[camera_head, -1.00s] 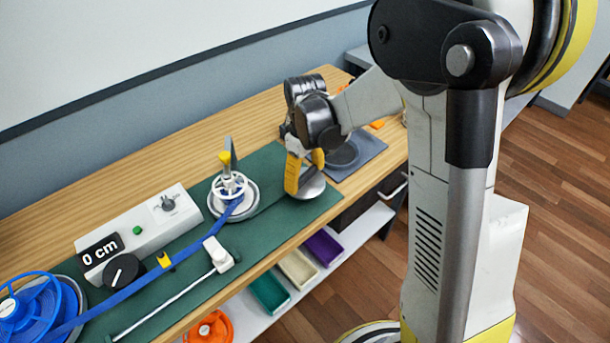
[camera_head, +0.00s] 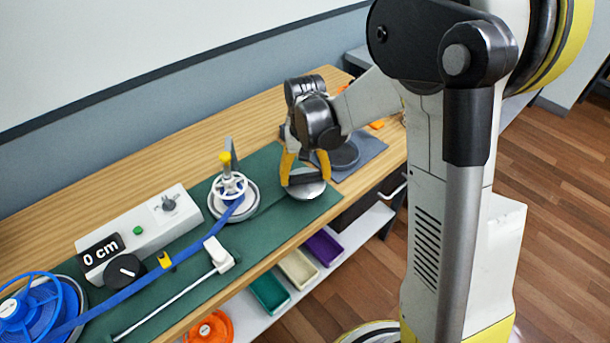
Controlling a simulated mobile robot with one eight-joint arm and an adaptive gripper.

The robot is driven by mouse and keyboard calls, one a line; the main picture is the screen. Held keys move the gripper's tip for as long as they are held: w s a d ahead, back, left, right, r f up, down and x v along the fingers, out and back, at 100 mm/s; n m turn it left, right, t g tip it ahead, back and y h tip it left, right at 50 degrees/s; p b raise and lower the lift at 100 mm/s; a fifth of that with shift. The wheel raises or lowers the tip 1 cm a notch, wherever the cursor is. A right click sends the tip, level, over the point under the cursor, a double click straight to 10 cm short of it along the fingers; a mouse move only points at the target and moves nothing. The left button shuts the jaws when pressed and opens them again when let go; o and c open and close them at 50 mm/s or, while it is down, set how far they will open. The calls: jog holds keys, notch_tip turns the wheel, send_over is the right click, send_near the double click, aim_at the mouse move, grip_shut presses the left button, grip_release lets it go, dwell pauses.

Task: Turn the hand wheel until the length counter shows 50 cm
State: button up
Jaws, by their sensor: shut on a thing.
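The length counter (camera_head: 101,250) on the left reads 0 cm. A silver round wheel-like disc (camera_head: 306,190) lies at the right end of the green mat. My gripper (camera_head: 305,170) points down over it, with one yellow finger at each side, and is shut on it. The exact contact is too small to see. A white spoked wheel (camera_head: 230,187) with a yellow knob stands on a round base further left, apart from my gripper. The blue strap (camera_head: 130,290) runs from that wheel to a blue reel (camera_head: 38,312) at the lower left.
A white control box (camera_head: 150,228) with a green button and grey knob stands behind the strap, with a black dial (camera_head: 124,271) in front. A white rod (camera_head: 170,300) lies near the bench edge. A dark grey mat (camera_head: 362,158) is right of my gripper. Trays (camera_head: 297,268) sit below.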

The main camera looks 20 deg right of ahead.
aim_at(305, 175)
jog(key=m, duration=0.6)
jog(key=shift+m, duration=0.3)
dwell(0.5)
jog(key=o, duration=1.1)
notch_tip(305, 175, up, 12)
